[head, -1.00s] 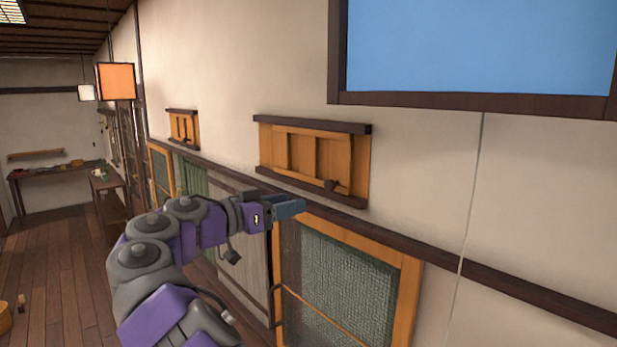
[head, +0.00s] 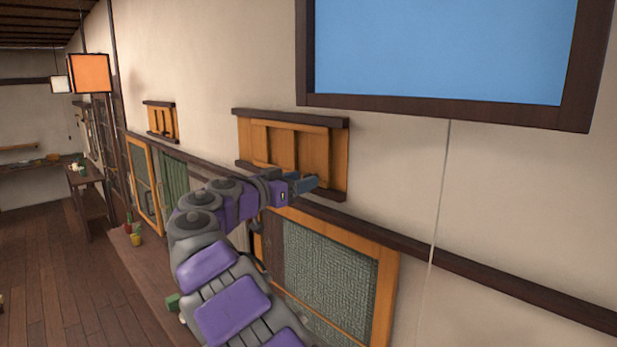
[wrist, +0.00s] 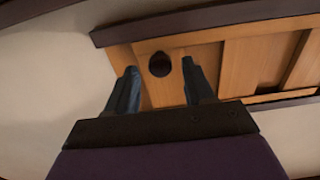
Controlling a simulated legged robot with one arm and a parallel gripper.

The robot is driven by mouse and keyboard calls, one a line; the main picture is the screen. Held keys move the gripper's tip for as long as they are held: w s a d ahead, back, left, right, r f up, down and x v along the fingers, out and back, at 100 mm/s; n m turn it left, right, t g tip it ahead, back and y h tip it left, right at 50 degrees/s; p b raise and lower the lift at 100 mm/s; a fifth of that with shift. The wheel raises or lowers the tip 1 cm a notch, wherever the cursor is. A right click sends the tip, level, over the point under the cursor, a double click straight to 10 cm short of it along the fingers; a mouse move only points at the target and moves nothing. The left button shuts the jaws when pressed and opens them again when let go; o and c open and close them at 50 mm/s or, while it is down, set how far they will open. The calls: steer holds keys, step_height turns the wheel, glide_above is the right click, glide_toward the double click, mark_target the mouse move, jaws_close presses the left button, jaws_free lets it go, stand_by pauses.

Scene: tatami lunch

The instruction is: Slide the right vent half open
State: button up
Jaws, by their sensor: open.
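The right vent (head: 291,148) is a wooden slatted panel between dark rails on the wall, at the middle of the head view. It also shows in the wrist view (wrist: 245,62). Its dark round knob (wrist: 160,64) appears between my fingertips in the wrist view, slightly beyond them; in the head view my gripper hides it. My gripper (head: 314,182) is open at the vent's lower right part. The fingers stand apart with nothing held, and I cannot tell whether they touch the panel.
A smaller vent (head: 162,121) is farther left on the wall. A blue panel in a dark frame (head: 440,48) is above right. A dark wall rail (head: 470,264) runs below the vent, above a wood-framed screen (head: 330,280). An orange lantern (head: 90,73) hangs at left. The wooden floor is open at lower left.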

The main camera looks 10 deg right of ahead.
steer(key=shift+x, duration=1.45)
steer(key=shift+w, duration=0.2)
steer(key=shift+c, duration=0.4)
jaws_close()
